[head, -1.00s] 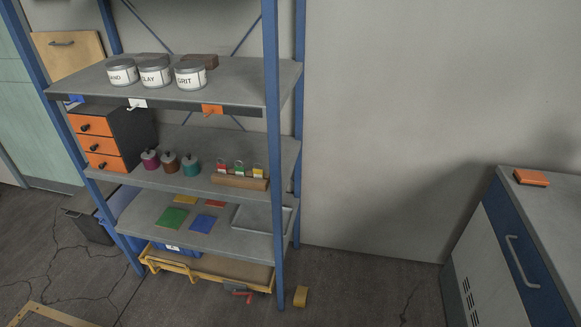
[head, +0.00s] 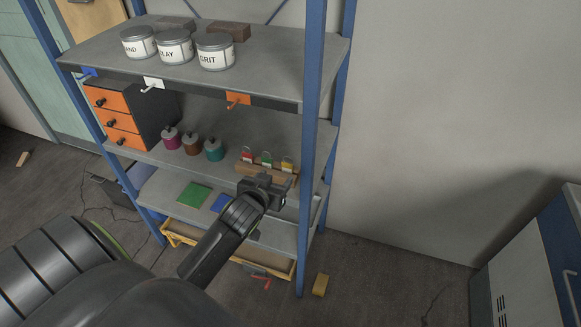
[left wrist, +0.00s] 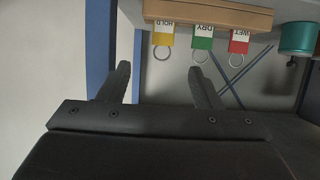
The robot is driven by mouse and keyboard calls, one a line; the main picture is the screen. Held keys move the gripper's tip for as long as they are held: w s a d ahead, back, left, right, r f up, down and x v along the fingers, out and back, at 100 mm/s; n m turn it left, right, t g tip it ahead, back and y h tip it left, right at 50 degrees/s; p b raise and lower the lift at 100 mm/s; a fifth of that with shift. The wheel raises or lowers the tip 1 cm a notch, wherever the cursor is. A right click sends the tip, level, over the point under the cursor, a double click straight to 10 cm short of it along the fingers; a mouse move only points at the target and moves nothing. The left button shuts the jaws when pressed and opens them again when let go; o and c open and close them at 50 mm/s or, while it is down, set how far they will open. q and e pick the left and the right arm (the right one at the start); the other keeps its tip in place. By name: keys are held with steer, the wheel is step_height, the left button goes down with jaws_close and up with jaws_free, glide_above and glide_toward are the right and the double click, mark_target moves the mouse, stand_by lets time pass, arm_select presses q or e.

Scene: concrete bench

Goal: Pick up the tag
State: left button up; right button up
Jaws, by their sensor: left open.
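Three tags stand in a row on a wooden block (head: 262,172) on the middle shelf: red (head: 247,154), green (head: 266,158) and yellow (head: 287,164). The left wrist view shows them upside down: yellow "HOLD" (left wrist: 163,36), green "DRY" (left wrist: 203,38) and red "WET" (left wrist: 239,42), each with a metal ring. My left gripper (head: 287,187) is just in front of the block. Its open, empty fingers (left wrist: 160,78) point toward the tags, apart from them, with the yellow tag's ring nearest between them. My right gripper is out of view.
A blue rack post (head: 309,160) stands close to the right of my left gripper. Three small jars (head: 191,143) stand left of the tags. The shelf above (head: 270,80) carries labelled tins (head: 215,52) and hooks on its front edge.

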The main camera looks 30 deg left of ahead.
mark_target(287, 163)
arm_select(q)
steer(key=x, duration=0.8)
steer(key=shift+w+a+f, duration=0.1)
steer(key=shift+w, duration=0.05)
steer(key=shift+p+x, duration=0.35)
steer(key=shift+x, duration=2.35)
steer(key=shift+a, duration=0.15)
steer(key=c, duration=1)
steer(key=shift+c, duration=0.2)
